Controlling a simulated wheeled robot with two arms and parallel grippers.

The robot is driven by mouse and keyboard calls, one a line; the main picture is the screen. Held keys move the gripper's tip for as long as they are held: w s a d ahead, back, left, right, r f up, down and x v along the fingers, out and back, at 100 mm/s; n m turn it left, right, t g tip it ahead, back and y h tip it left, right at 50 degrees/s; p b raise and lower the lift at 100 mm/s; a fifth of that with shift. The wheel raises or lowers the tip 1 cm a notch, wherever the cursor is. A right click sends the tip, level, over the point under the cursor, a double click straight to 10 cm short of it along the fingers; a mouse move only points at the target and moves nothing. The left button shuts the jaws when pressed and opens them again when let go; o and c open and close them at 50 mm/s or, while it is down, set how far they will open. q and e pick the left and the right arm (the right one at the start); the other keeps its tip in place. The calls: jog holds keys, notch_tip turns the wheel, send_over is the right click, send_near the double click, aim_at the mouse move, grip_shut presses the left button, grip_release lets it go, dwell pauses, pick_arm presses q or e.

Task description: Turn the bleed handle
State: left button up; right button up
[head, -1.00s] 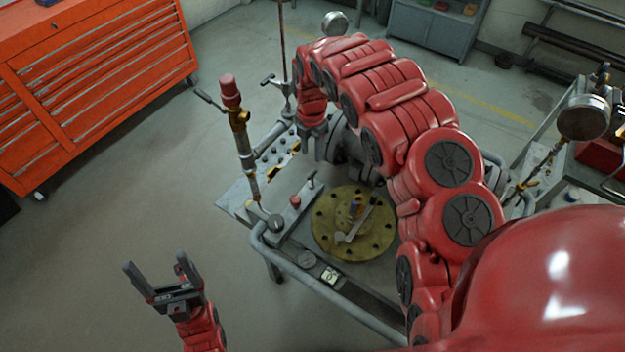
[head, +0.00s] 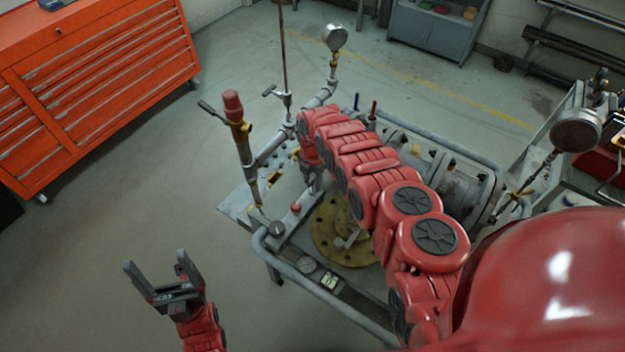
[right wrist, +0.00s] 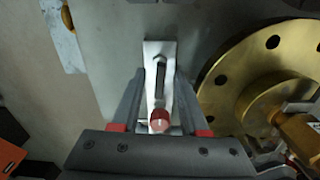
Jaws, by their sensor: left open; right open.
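A narrow metal plate (right wrist: 159,52) lies on the bench top in the right wrist view. It carries a dark upright bar-like handle (right wrist: 160,72) and a red knob (right wrist: 160,119); which is the bleed handle I cannot tell for certain. In the head view the red knob (head: 295,207) shows at the bench's left side. My right gripper (right wrist: 161,80) is open and points down, its fingers either side of the plate, with handle and knob between them. I cannot see contact. My left gripper (head: 160,272) is open and empty, left of the bench.
A brass flange (head: 330,240) lies right of the plate, partly hidden by my right arm. A red-topped upright fitting (head: 233,105) and a pressure gauge (head: 334,37) rise from the piping. A tube rail (head: 320,292) edges the bench. An orange tool chest (head: 100,80) stands back left.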

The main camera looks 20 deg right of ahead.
jog(key=shift+w+f, duration=0.1)
grip_shut()
